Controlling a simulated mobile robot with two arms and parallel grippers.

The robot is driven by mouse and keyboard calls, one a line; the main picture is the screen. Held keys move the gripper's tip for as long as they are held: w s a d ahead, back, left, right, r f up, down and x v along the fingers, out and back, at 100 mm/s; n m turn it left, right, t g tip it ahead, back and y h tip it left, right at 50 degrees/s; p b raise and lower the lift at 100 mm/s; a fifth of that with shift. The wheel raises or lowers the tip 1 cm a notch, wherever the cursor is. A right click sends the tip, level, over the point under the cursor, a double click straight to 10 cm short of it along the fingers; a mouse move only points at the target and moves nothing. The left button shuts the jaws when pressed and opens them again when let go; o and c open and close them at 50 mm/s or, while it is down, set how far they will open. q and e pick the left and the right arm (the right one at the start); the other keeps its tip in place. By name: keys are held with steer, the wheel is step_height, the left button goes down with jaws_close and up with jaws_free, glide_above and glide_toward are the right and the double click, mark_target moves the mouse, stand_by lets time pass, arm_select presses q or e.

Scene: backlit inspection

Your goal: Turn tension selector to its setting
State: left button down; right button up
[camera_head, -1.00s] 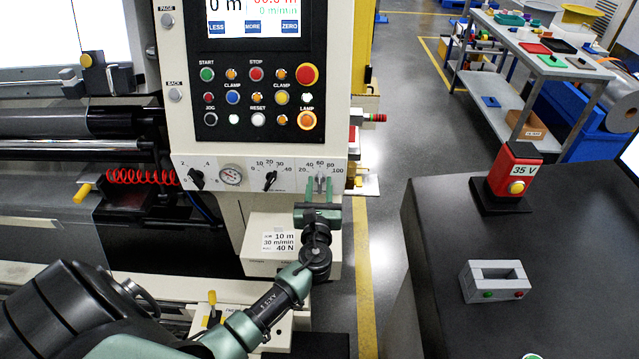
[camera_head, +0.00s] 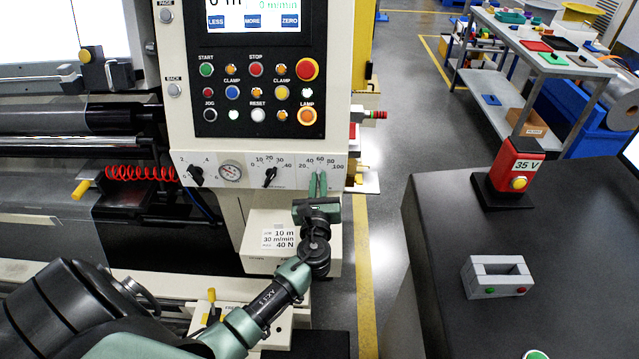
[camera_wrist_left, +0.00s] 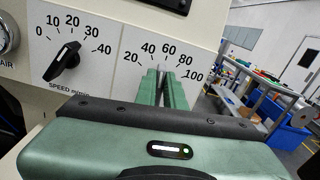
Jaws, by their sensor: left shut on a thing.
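The tension selector (camera_wrist_left: 162,69) is the rightmost control on the machine's white dial strip, with a scale from 20 to 100. It is almost wholly hidden between my fingers; only a small grey bit shows in the left wrist view, so its pointer cannot be read. My left gripper (camera_head: 318,181) is shut on it, with its green fingers (camera_wrist_left: 164,86) pointing up the scale face in the left wrist view. A card (camera_head: 281,239) below the strip reads 10 m, 30 m/min, 40 N. My right gripper is not in view.
The speed knob (camera_head: 270,177) sits close left of my gripper, then a round gauge (camera_head: 231,174) and another black knob (camera_head: 196,175). A button panel (camera_head: 257,95) is above. A dark table (camera_head: 440,240) with a 35 V device (camera_head: 512,172) stands right, across open floor.

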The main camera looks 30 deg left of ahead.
arm_select(q)
steer(key=shift+s+a+f+n+b, duration=0.15)
steer(key=shift+n+b, duration=0.5)
steer(key=shift+n, duration=0.4)
steer(key=shift+s+a+f+n+b, duration=0.1)
steer(key=shift+n+b, duration=0.55)
steer(key=shift+n, duration=0.4)
steer(key=c, duration=1.5)
jaws_free()
steer(key=shift+r, duration=0.1)
steer(key=b+v, duration=0.1)
steer(key=v, duration=0.6)
steer(key=shift+s+d+b, duration=0.2)
steer(key=shift+s+b, duration=0.1)
steer(key=shift+s, duration=0.05)
